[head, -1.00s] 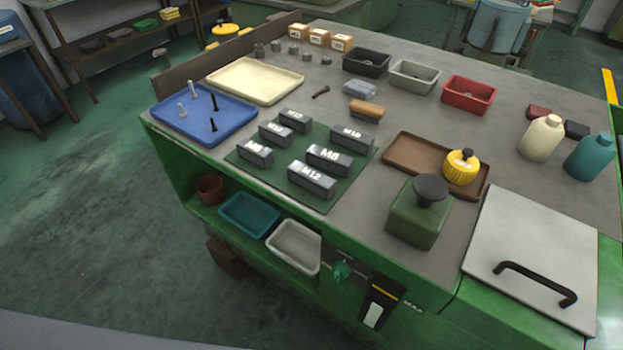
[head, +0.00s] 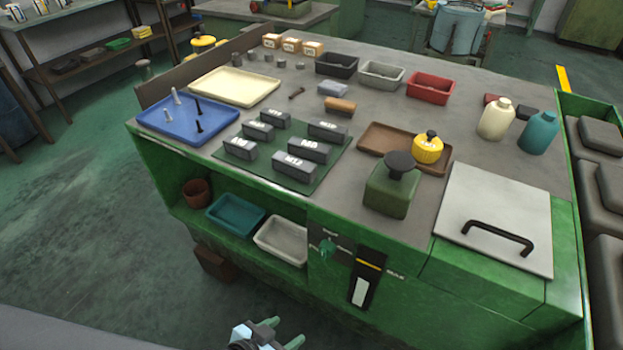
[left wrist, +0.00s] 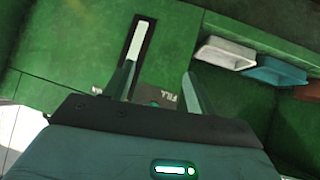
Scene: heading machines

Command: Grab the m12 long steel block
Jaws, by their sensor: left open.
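The long M12 steel block (head: 294,167) is a dark grey bar with white lettering on top. It lies at the near edge of the green mat (head: 316,186) on the bench, in the head view. My left gripper (head: 286,333) is low at the bottom edge of the head view, in front of the bench and well below and apart from the block. In the left wrist view the left gripper (left wrist: 158,75) is open, with nothing between its fingers, facing the green bench front. The block does not show there. My right gripper is not in view.
Several other labelled blocks, including a long M8 block (head: 309,149), share the mat. A blue tray (head: 180,137) with bolts is to its left. A green canister (head: 390,190) and a brown tray (head: 375,134) stand to its right. Shelf bins (head: 283,242) sit below.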

